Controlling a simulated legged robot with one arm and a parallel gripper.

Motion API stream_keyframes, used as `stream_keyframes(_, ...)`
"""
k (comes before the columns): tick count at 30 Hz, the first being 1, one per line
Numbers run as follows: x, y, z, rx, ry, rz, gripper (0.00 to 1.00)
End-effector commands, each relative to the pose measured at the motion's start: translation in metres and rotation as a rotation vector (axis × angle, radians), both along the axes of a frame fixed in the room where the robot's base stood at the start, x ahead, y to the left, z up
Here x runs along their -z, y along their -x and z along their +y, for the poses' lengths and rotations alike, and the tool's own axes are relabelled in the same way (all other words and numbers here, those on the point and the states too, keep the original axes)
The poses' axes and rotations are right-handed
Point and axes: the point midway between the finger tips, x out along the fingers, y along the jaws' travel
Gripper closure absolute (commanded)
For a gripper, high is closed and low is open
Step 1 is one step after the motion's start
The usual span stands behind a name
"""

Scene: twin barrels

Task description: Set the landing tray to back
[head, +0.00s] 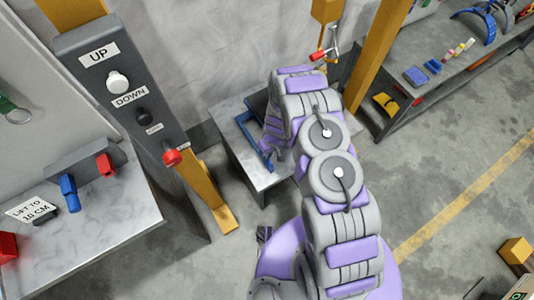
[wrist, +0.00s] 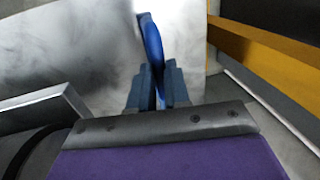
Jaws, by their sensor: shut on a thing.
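A low grey table (head: 230,122) stands beyond my arm in the head view, with a blue frame (head: 250,138) on its top. I cannot tell for sure whether this frame is the landing tray. In the wrist view, a blue curved bar (wrist: 151,42) rises over a pale grey surface (wrist: 80,50). My gripper (wrist: 158,82) has its dark blue fingers closed on the lower part of this bar. My arm hides the gripper's tips and part of the blue frame in the head view.
A control post with UP (head: 118,82) and DOWN (head: 143,116) knobs and a red knob (head: 172,156) stands left of the table. A workbench (head: 80,245) is at lower left. Yellow posts (head: 378,50) and a shelf (head: 455,75) are at right. Open floor (head: 450,150) lies at right.

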Motion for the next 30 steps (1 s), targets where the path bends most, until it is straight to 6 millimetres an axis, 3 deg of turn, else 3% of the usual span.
stream_keyframes(3,-0.002,-0.007,0.001,0.003,0.001,-0.016,1.0)
stream_keyframes(4,-0.002,-0.007,0.002,0.004,0.001,-0.016,0.8)
stream_keyframes(11,-0.001,-0.005,0.002,0.003,0.002,-0.012,0.58)
stream_keyframes(22,-0.008,-0.004,0.0,0.002,0.0,-0.009,0.58)
stream_keyframes(30,-0.055,-0.011,-0.006,0.003,0.001,-0.013,0.58)
